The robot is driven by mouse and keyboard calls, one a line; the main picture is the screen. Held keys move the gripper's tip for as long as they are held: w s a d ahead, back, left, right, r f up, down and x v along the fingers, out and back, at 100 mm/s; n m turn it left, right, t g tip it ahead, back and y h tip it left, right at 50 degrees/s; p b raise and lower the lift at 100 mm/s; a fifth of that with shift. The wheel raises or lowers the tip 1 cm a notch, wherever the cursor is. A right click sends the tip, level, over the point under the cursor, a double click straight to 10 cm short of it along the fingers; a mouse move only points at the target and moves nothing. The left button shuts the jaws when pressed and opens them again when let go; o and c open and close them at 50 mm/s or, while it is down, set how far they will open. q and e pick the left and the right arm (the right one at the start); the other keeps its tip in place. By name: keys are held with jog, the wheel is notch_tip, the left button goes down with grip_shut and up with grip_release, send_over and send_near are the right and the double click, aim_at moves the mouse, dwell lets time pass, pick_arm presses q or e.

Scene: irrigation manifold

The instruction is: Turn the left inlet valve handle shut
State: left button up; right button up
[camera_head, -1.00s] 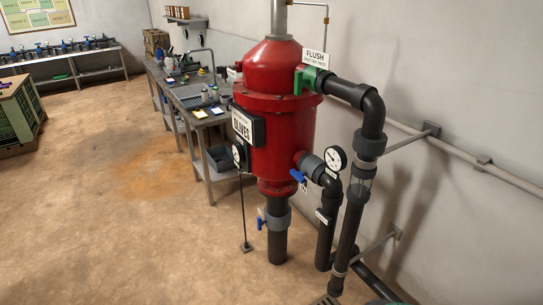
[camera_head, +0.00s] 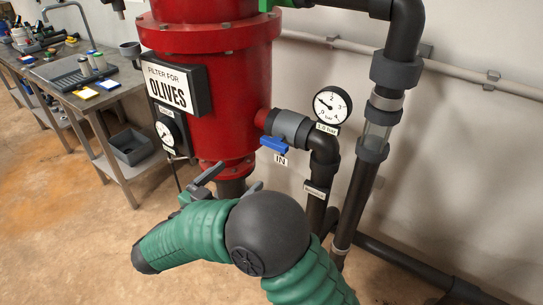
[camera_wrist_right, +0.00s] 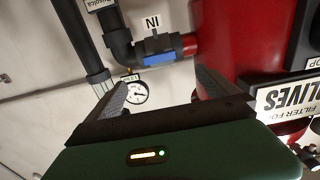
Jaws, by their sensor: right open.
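A blue valve handle (camera_head: 274,144) sits on the grey inlet fitting at the right side of the red filter tank (camera_head: 220,95), just above an "IN" tag (camera_head: 281,160). In the wrist view the blue handle (camera_wrist_right: 156,58) lies along the grey fitting, ahead of the fingers. My right gripper (camera_head: 228,183) is below and left of the handle in the head view, partly hidden behind my green forearm. In the wrist view my right gripper (camera_wrist_right: 162,80) is open and empty, its fingers spread and apart from the handle. My left gripper is not in view.
A pressure gauge (camera_head: 332,104) stands just right of the handle. Black pipes (camera_head: 349,205) run down close by on the right. An "OLIVES" sign (camera_head: 177,88) is on the tank. A metal bench (camera_head: 105,88) stands at left. Floor at lower left is clear.

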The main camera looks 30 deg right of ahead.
aim_at(272, 147)
jog(key=b+x, duration=0.2)
jog(key=x, duration=1.5)
jog(key=shift+b, duration=0.3)
jog(key=shift+c, duration=0.5)
jog(key=c, duration=1.3)
jog(key=shift+o, duration=0.2)
